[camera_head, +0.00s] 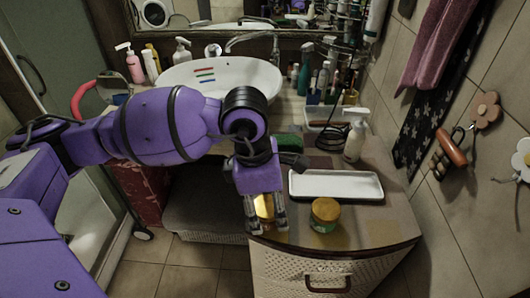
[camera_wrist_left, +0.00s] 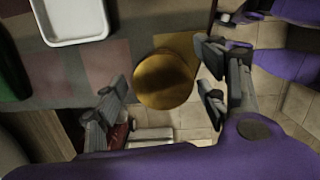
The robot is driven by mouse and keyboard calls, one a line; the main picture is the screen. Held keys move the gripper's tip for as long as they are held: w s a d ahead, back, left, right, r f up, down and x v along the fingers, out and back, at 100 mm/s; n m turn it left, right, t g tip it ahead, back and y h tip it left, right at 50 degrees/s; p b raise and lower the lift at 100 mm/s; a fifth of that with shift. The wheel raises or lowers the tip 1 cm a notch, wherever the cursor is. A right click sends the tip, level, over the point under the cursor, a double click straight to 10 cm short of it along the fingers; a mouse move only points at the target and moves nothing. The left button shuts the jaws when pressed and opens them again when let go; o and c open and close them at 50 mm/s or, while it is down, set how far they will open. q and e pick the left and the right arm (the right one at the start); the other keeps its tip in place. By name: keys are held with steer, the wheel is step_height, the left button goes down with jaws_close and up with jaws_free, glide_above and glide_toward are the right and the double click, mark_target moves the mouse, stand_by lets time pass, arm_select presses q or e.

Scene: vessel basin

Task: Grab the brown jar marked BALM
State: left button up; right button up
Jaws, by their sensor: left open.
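A jar with a gold-brown round lid (camera_wrist_left: 165,80) stands at the counter's front edge. In the left wrist view it is seen from above, between the fingers of my left gripper (camera_wrist_left: 165,98), with gaps on both sides. In the head view my left gripper (camera_head: 265,212) points down over this jar (camera_head: 263,206), and its fingers partly cover it. The gripper is open. No BALM marking can be read. A second jar (camera_head: 325,214) with a brownish lid and green body stands to the right, apart from the gripper. My right gripper is not in view.
A white tray (camera_head: 335,184) lies behind the second jar. A white pump bottle (camera_head: 355,137) and a green sponge (camera_head: 289,142) stand further back. The white basin (camera_head: 220,74) is behind my arm. The counter drops off to the floor just in front of the jars.

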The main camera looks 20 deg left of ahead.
arm_select(q)
steer(key=c, duration=1.3)
steer(key=shift+r, duration=0.1)
